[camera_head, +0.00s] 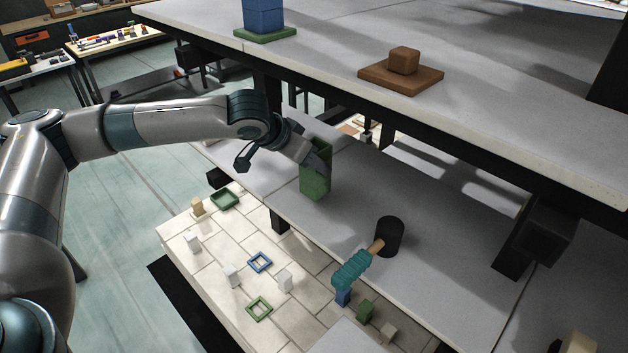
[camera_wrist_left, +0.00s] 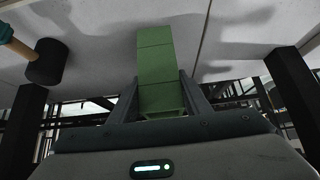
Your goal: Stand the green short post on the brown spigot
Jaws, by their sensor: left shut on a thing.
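The green short post (camera_head: 315,184) is upright or nearly so over the lower grey shelf in the head view; I cannot tell whether its base touches it. My left gripper (camera_head: 316,158) is shut on its upper part. In the left wrist view the green post (camera_wrist_left: 157,65) sits between the two fingers of my left gripper (camera_wrist_left: 159,98). The brown spigot (camera_head: 404,59) is a small block on a brown square plate (camera_head: 377,76), on the upper grey shelf, up and right of the gripper. Nothing stands on it. My right gripper is not in view.
A blue post (camera_head: 262,16) stands on a green plate (camera_head: 262,36) on the upper shelf (camera_head: 500,115), whose front edge overhangs the lower shelf (camera_head: 440,230). A black-headed mallet (camera_head: 389,236) lies right of the held post. Small blocks and frames lie on the tiled surface (camera_head: 215,255).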

